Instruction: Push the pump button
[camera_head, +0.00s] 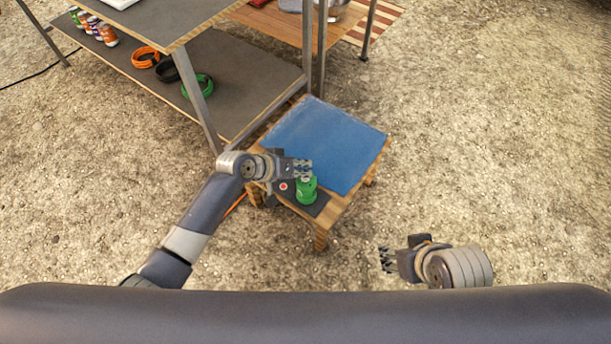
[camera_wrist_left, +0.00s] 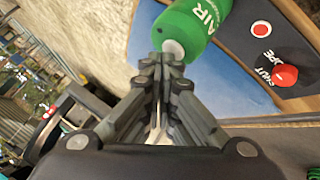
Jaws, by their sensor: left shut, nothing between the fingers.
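A green cylinder marked "AIR" (camera_head: 307,190) stands on the dark panel (camera_head: 318,208) at the near edge of a small wooden table. In the left wrist view the cylinder (camera_wrist_left: 200,22) shows a pale round end right by my fingertips; whether they touch it I cannot tell. The panel carries a red button with a white ring (camera_wrist_left: 260,28) and a raised red knob (camera_wrist_left: 285,75) beside partly readable lettering. My left gripper (camera_head: 305,169) is shut and empty, over the cylinder's top; its fingers fill the wrist view's middle (camera_wrist_left: 167,62). My right gripper (camera_head: 386,259) is apart, at the lower right; its jaw state is unclear.
A blue mat (camera_head: 330,140) covers most of the small table. A larger workbench (camera_head: 150,15) stands behind left, its lower shelf (camera_head: 225,110) holding coloured rings and several cans. Another wooden table (camera_head: 280,25) is at the back. Open gravel lies to the right.

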